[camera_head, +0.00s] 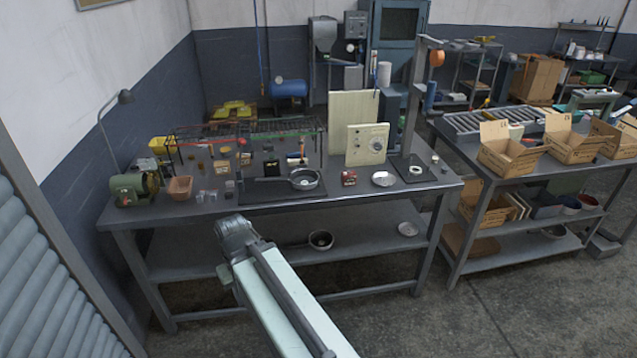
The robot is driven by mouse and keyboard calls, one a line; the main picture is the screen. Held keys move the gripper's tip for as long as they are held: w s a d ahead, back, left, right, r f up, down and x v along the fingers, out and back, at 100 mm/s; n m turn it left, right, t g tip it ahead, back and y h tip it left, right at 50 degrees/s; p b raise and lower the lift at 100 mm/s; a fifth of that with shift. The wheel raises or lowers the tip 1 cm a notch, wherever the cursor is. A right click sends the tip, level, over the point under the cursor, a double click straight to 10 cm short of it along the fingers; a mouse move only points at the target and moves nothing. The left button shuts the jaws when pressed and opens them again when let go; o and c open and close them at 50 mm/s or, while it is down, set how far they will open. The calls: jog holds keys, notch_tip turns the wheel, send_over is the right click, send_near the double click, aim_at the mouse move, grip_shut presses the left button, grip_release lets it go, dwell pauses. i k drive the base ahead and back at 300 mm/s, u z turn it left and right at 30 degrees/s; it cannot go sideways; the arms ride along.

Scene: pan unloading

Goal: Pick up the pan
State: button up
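A small round dark pan (305,179) with a light rim sits on a dark mat (262,196) on the near side of the workbench. A second dark round pan-like vessel (320,240) stands on the bench's lower shelf. My arm reaches up from the bottom of the picture. Its dark end, with my gripper (237,231), is in front of the bench's near edge, left of and apart from both vessels. The fingers cannot be made out. Nothing held can be seen.
The workbench (400,205) carries a red and green rack, small boxes, a green motor (135,188), upright panels (366,144) and a post. A shiny round dish (383,179) lies right of the pan. A second table (560,185) holds cardboard boxes. Floor between the tables is clear.

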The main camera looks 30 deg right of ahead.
aim_at(304, 180)
jog(key=z, duration=0.1)
jog(key=i, duration=1)
jog(key=u, duration=0.05)
